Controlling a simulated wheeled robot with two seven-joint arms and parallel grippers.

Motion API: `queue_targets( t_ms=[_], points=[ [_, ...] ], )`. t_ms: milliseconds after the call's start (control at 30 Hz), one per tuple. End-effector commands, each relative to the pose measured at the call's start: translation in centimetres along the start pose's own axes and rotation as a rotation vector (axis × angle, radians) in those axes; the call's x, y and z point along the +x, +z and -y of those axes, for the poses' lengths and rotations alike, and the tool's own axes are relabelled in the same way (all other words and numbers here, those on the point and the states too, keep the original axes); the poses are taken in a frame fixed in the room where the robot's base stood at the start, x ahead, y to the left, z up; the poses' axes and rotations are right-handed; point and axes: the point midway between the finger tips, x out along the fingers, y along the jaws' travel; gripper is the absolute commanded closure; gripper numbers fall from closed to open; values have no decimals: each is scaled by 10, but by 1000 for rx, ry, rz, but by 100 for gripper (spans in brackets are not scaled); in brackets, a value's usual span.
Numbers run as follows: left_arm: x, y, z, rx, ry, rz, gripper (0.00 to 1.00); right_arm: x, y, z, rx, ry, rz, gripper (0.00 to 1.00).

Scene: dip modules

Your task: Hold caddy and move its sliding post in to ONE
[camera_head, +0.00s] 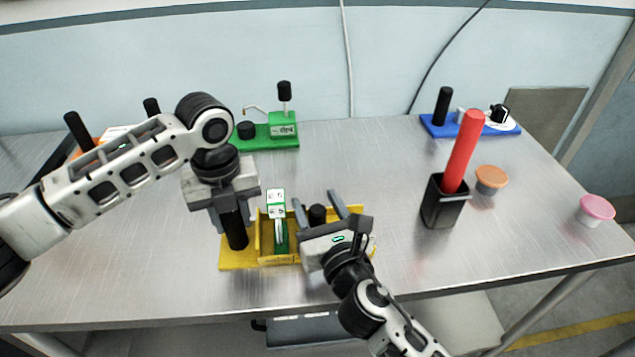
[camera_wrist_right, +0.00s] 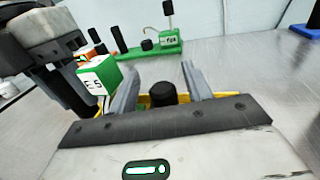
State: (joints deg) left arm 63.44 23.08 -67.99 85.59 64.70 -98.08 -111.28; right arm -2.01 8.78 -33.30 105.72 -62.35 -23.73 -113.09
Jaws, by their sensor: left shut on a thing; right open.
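The yellow caddy (camera_head: 240,257) sits on the metal table at the front middle. A black upright handle (camera_head: 236,236) stands at its left end, and my left gripper (camera_head: 232,212) is shut on it from above. A shorter black post (camera_head: 317,213) stands in the right part of the caddy; it also shows in the right wrist view (camera_wrist_right: 162,92). My right gripper (camera_head: 316,202) is open, with a finger on each side of this post and gaps visible. A green and white labelled block (camera_head: 276,205) stands inside the caddy between the two. The caddy's front lettering is too small to read.
A green module (camera_head: 283,131) stands behind, and a blue one (camera_head: 440,127) at the back right. A black cup (camera_head: 440,212) with a red stick (camera_head: 464,150), an orange-lidded cup (camera_head: 490,179) and a pink-lidded cup (camera_head: 595,209) stand right. The table between caddy and black cup is clear.

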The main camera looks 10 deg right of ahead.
Motion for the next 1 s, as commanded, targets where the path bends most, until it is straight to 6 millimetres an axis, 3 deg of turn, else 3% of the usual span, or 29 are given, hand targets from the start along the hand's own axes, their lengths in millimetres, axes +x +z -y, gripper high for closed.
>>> queue_targets(
  t_ms=[100,333,500,767,933,1000],
  points=[
    [-1,0,0,-1,-2,1,100,1,28,0,-4,4,9,50],
    [-1,0,0,-1,-2,1,100,1,65,-1,0,3,4,50],
    [-1,0,0,-1,-2,1,100,0,76,-1,0,2,0,50],
    [-1,0,0,-1,-1,1,100,0,77,-1,0,2,-1,50],
    [-1,0,0,0,-1,1,100,-4,70,9,-49,-16,4,98],
    [-1,0,0,0,-1,1,100,-10,63,22,-126,-38,16,100]
  ],
)
